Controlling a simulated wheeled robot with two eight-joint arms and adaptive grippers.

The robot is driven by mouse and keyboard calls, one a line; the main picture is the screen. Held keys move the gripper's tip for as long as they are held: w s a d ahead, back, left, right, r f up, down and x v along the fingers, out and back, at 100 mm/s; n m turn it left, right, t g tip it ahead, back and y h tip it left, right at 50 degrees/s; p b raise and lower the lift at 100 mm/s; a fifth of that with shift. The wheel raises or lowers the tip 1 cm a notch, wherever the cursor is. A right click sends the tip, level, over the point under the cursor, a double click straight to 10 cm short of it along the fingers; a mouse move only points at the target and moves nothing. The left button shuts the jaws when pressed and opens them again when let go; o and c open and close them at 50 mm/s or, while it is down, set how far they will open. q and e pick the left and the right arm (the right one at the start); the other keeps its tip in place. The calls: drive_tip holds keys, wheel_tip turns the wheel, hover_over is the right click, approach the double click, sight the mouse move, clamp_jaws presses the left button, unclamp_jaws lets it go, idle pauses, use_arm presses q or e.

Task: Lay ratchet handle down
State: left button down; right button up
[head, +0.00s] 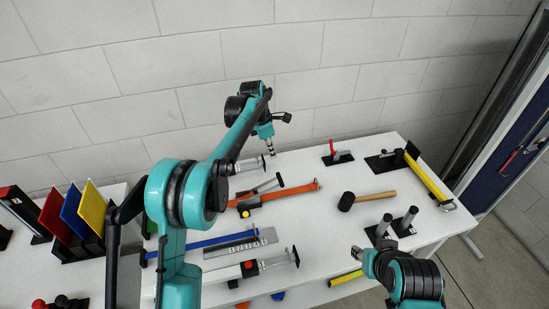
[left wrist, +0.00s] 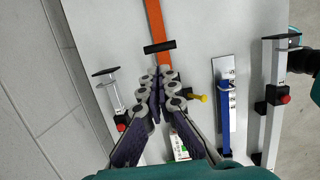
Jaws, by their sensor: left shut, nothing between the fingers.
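The ratchet handle (head: 266,185) is a grey lever with a black cross grip. In the head view it slants up from the ratchet on the orange strap (head: 303,189). In the left wrist view its black grip (left wrist: 160,47) crosses the orange strap (left wrist: 157,15) just beyond my fingertips; the rest is largely hidden behind the fingers. My left gripper (head: 270,148) is above the table, pointing down, shut and empty. In the left wrist view its fingers (left wrist: 163,76) are together over the ratchet, and contact cannot be told. A yellow knob (left wrist: 201,98) is beside them.
A bar clamp (head: 249,164) lies behind the ratchet; a blue bar (head: 195,245), a steel rule (head: 240,244) and another clamp (head: 270,265) lie in front. A mallet (head: 347,201) is to the right. My right arm is at lower right.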

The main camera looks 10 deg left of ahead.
sight(280, 178)
use_arm(q)
drive_tip(key=b+x, duration=0.2)
drive_tip(key=x, duration=1)
drive_tip(key=shift+a+f, duration=0.1)
drive_tip(key=shift+f, duration=0.05)
drive_tip(key=d+f+y, duration=0.1)
drive_tip(key=d+f+b, duration=0.1)
drive_tip(key=f, duration=0.1)
drive_tip(key=w+d+f+g+y, duration=0.1)
drive_tip(key=shift+w+f+y+b, duration=0.15)
drive_tip(key=shift+f+y+b, duration=0.15)
drive_tip(key=shift+f+b, duration=0.1)
drive_tip(key=shift+d+f, duration=0.1)
drive_tip(key=shift+f, duration=0.3)
